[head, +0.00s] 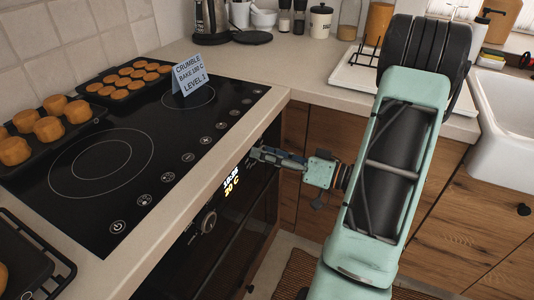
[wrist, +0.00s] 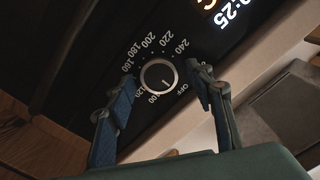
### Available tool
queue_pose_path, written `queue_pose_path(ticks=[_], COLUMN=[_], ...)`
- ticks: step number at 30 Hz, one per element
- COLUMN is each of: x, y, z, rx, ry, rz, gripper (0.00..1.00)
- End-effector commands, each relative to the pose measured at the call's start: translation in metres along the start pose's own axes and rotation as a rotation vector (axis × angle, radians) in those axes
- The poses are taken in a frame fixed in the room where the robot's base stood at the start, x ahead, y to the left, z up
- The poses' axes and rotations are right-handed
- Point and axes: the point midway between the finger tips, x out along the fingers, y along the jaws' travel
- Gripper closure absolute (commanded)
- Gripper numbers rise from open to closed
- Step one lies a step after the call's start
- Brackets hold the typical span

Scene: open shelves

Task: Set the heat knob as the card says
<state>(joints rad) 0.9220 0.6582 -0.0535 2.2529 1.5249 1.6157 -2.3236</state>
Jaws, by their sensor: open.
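The blue card (head: 189,74) stands on the hob and appears to read "CRUMBLE, BAKE 180 C, LEVEL 1"; the small print is hard to make out. The heat knob (wrist: 160,76) is round with a pale rim, inside a dial marked from 100 to 240 and OFF. Its white pointer line points down and slightly right, toward the space between 100 and OFF. My gripper (head: 262,155) is at the oven front, right of the display, and hides this knob in the head view. In the wrist view my gripper (wrist: 163,88) is open, one finger on each side of the knob.
The oven display (head: 231,184) glows with a time and what looks like 30 C. Another knob (head: 208,222) is left of it. Trays of buns (head: 128,80) sit on the black hob (head: 180,125). Wooden cabinets (head: 294,160) stand right of the oven; a sink (head: 510,110) is farther right.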

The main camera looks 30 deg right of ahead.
Motion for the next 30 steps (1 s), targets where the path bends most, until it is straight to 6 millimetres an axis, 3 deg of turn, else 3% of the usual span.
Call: queue_pose_path(ticks=[4,15,30], x=[-0.0001,-0.0003,-0.0003], y=[-0.0001,-0.0002,0.0007], z=[0.0,0.0001,0.0013], rx=[0.0,0.0,0.145], ry=[0.0,-0.001,-0.002], rz=[0.0,-0.001,-0.001], gripper=[0.53,0.93,0.93])
